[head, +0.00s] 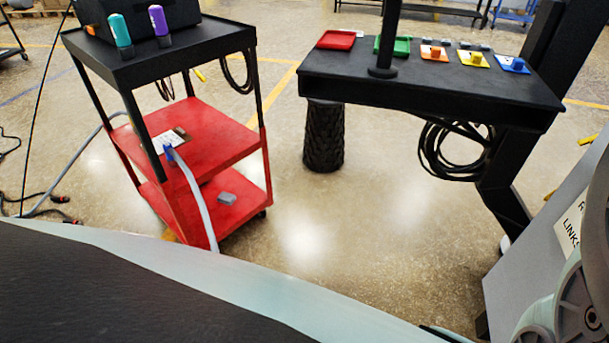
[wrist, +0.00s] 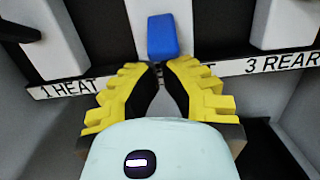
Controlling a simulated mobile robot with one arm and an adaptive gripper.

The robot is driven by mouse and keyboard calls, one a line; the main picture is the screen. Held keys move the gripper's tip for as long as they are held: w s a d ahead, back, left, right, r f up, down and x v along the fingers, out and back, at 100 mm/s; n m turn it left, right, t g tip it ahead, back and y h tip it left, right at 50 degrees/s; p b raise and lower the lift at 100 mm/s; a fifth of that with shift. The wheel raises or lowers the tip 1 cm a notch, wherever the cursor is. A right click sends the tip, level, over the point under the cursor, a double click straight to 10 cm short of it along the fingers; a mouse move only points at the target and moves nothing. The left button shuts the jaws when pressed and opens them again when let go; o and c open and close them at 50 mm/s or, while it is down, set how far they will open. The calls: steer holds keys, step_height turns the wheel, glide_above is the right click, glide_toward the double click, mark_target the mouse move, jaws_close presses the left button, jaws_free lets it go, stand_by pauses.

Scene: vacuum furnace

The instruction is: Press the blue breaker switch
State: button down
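The blue breaker switch (wrist: 163,37) shows in the wrist view at the top centre, on a white mount in a dark panel. My gripper (wrist: 160,66) has yellow stepped fingers with black inner pads. Its fingertips come together just below the blue switch, with nothing seen between them. The tips overlap the lower edge of the switch in the picture; I cannot tell whether they touch it. The fingers hide the middle of the label strip. The head view does not show the gripper or this switch.
White blocks flank the switch, above label text "1 HEAT" (wrist: 68,87) and "3 REAR" (wrist: 282,63). In the head view, a red cart (head: 205,140) and a black table (head: 430,82) with coloured plates stand apart on open floor. A grey cabinet (head: 540,250) is at right.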

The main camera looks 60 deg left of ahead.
steer(key=shift+s+r+p, duration=0.15)
steer(key=shift+r+p, duration=0.15)
steer(key=shift+p, duration=0.55)
steer(key=shift+a+r+y, duration=0.1)
steer(key=shift+y, duration=0.2)
steer(key=r+g+y+p, duration=0.1)
steer(key=p, duration=0.3)
steer(key=a+r+g+y+p, duration=0.1)
steer(key=p, duration=0.3)
steer(key=s+r+g+y+p, duration=0.1)
steer(key=p, duration=0.3)
steer(key=shift+a+r+y+p, duration=0.3)
steer(key=shift+r+y+p, duration=0.05)
steer(key=shift+y, duration=0.05)
steer(key=shift+s+r+g+p, duration=0.15)
steer(key=shift+r+g+p, duration=0.15)
steer(key=shift+r+p, duration=0.5)
steer(key=shift+f, duration=0.1)
